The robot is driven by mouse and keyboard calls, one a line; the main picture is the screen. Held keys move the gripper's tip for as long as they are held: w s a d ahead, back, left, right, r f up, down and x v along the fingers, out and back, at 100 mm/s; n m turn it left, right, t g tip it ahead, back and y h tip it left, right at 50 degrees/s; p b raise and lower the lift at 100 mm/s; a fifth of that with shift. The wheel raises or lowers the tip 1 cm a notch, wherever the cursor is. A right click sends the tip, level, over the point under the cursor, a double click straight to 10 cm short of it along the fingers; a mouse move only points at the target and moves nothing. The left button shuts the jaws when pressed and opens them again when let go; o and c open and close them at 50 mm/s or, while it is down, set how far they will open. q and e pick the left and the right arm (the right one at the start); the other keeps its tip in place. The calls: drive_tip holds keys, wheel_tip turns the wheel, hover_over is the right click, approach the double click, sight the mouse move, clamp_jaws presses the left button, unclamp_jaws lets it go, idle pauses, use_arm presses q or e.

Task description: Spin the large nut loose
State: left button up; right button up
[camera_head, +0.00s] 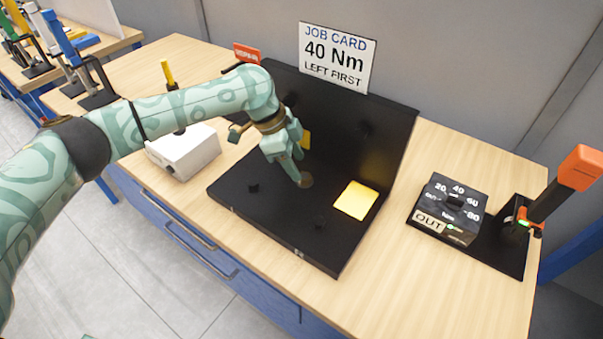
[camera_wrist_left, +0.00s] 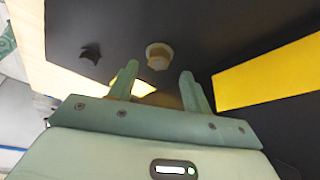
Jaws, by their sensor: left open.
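A round brownish nut-like piece (camera_head: 305,180) sits on the black panel (camera_head: 290,235), right at the fingertips of my left gripper (camera_head: 298,174). In the left wrist view it is a pale, tan-edged round piece (camera_wrist_left: 159,55) just beyond the gap between the fingers. The left gripper (camera_wrist_left: 160,86) is open there, one finger to each side of the gap, with nothing between them. I cannot tell whether a fingertip touches the piece. A small dark knob (camera_head: 253,187) stands left of it on the panel. My right gripper is not in view.
A black upright back (camera_head: 385,125) rises behind the panel, with a job card reading 40 Nm, left first (camera_head: 338,55). A yellow patch (camera_head: 355,200) lies right of the gripper. A white box (camera_head: 185,155) stands left; a dial box (camera_head: 450,208) and orange-handled tool (camera_head: 578,168) stand right.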

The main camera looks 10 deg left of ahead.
sight(303, 175)
use_arm(q)
drive_tip(key=x, duration=0.2)
drive_tip(key=shift+s+d+f+b, duration=0.1)
drive_tip(key=shift+d+f+b, duration=0.05)
drive_tip(key=shift+f+b, duration=0.2)
drive_tip(key=shift+d+f, duration=0.15)
drive_tip(key=shift+f, duration=0.3)
drive_tip(key=shift+c, duration=0.3)
use_arm(e)
drive_tip(key=shift+s+d+f, duration=0.1)
drive_tip(key=shift+s+f, duration=0.4)
drive_tip(key=shift+s, duration=0.1)
